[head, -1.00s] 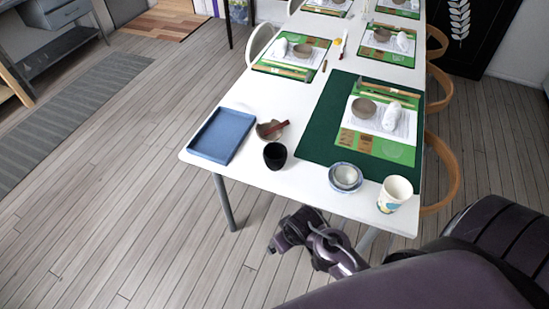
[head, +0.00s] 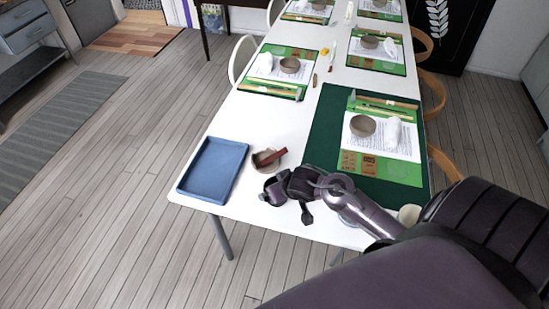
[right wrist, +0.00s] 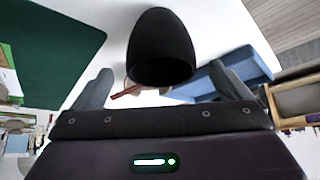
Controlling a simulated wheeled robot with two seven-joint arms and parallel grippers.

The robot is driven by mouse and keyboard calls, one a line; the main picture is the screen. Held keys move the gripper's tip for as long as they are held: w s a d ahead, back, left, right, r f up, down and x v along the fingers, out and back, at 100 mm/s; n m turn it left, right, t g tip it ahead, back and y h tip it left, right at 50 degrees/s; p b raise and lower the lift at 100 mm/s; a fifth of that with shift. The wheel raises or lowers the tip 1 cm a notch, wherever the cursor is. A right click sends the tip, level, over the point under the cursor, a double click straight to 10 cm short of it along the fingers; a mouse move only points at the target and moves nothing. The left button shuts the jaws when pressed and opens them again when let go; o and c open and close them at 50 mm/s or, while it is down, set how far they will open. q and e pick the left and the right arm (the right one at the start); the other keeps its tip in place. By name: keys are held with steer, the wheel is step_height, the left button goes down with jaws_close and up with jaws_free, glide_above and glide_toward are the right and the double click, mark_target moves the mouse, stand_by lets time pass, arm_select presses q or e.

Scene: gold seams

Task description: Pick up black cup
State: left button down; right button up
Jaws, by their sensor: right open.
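The black cup (right wrist: 160,40) shows large at the top middle of the right wrist view, its dark opening toward the lower side of that picture. My right gripper (right wrist: 160,75) is open, with one finger on either side of the cup's near part and clear gaps to both. In the head view my right gripper (head: 286,196) is over the near end of the white table (head: 240,185), and it hides the cup there. My left gripper is not in view.
A blue tray (head: 213,170) lies to the left of my right gripper. A brownish bowl with a red item (head: 268,158) stands just behind it. A dark green mat (head: 325,125) lies to the right. A pale cup (head: 409,214) is partly hidden by my arm.

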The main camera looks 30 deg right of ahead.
steer(key=shift+x, duration=2.75)
steer(key=c, duration=0.8)
steer(key=shift+r, duration=0.1)
steer(key=c, duration=0.4)
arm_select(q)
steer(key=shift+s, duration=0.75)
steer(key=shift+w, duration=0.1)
